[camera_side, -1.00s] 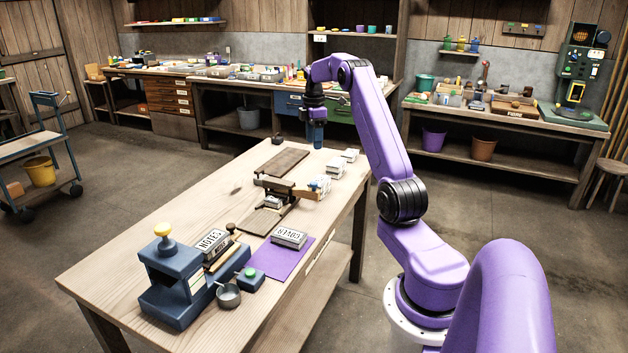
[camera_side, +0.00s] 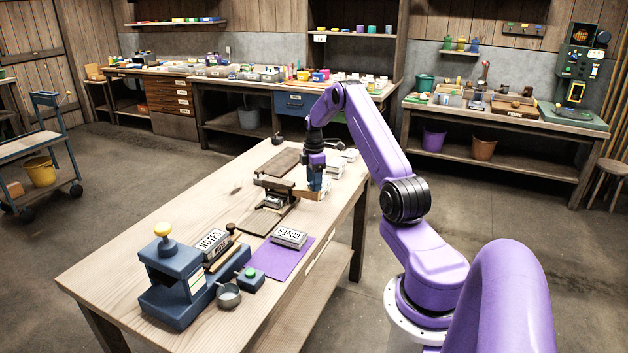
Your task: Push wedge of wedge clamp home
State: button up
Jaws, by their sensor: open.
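A dark clamp-like fixture (camera_side: 268,183) sits on a dark board across the middle of the wooden table. A light wooden piece (camera_side: 303,193), which looks like the wedge, sticks out from its right end. My gripper (camera_side: 316,186) points down with blue fingers, close above or beside the right end of this piece. Touch cannot be told at this size. The gap between the fingers is too small to see, and nothing shows held in them. The gripper partly hides the small white blocks behind it.
White blocks (camera_side: 336,168) stand just right of my gripper. Nearer are a purple mat (camera_side: 272,262) with a labelled block (camera_side: 289,238), a blue press (camera_side: 172,278) with a yellow knob, and a small round pan (camera_side: 229,296). The table's left side (camera_side: 180,215) is clear.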

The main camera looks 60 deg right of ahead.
aim_at(299, 188)
grip_shut()
jog(key=shift+w, duration=2.2)
jog(key=shift+w+a+r, duration=0.1)
jog(key=shift+w+r, duration=0.05)
jog(key=shift+w, duration=0.7)
grip_release()
jog(key=shift+a, duration=0.1)
jog(key=shift+s, duration=0.2)
notch_tip(299, 188, up, 17)
